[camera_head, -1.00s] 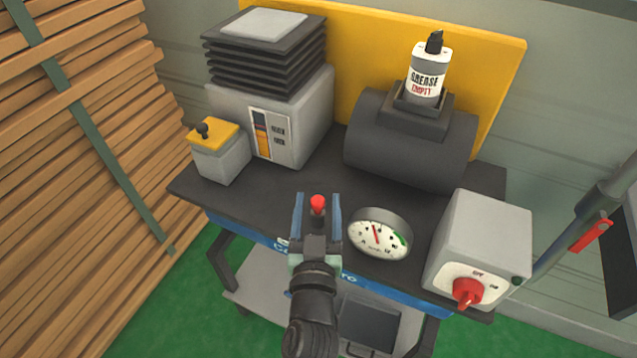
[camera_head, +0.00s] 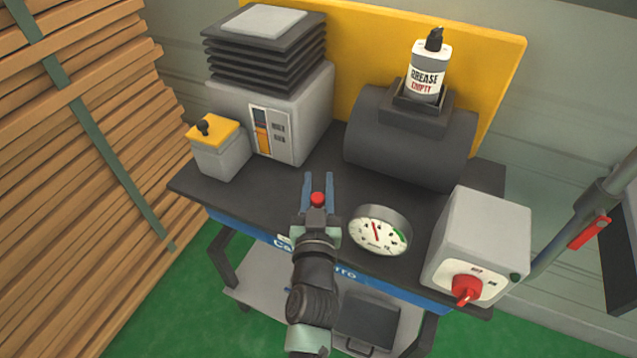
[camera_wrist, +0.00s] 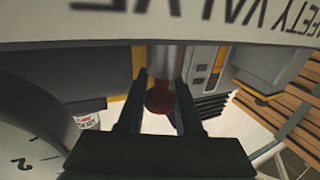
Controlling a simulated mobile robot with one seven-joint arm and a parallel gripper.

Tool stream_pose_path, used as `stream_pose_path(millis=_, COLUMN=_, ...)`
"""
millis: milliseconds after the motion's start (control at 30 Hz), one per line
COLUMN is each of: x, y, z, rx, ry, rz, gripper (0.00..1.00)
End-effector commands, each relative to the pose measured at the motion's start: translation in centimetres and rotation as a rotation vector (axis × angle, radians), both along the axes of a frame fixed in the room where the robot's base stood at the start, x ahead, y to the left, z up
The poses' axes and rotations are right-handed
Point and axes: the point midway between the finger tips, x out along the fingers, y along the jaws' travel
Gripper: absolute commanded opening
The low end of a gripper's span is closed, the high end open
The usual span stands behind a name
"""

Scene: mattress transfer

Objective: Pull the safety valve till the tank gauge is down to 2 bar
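The safety valve's red knob (camera_head: 317,199) sits between the two fingers of my gripper (camera_head: 318,182), at the front edge of the cart. In the wrist view my gripper (camera_wrist: 159,104) has one finger on each side of the red knob (camera_wrist: 158,97), close against it, and a metal stem shows behind the knob. My gripper looks shut on the knob. The round white tank gauge (camera_head: 379,231) is just right of my gripper. Its red needle points up and slightly left; the exact reading is too small to tell. Part of the gauge (camera_wrist: 28,152) also shows in the wrist view.
A grey switch box (camera_head: 485,235) with a red rotary knob is at the right. A dark tank (camera_head: 410,140) carries a grease bottle (camera_head: 427,75). A grey unit with black bellows (camera_head: 265,60) and a small yellow-topped box (camera_head: 218,145) stand left. Stacked planks (camera_head: 80,180) fill the left.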

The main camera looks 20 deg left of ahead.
Motion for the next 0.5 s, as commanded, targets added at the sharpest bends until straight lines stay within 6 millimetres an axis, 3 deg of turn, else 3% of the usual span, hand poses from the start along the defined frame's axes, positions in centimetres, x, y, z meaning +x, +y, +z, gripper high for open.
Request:
stream_pose_path(millis=67, x=-0.02, y=-0.02, z=0.00, rx=0.000, ry=0.000, rz=0.000, gripper=0.00)
stream_pose_path(millis=500, x=-0.02, y=-0.02, z=-0.01, rx=0.000, ry=0.000, rz=0.000, gripper=0.00)
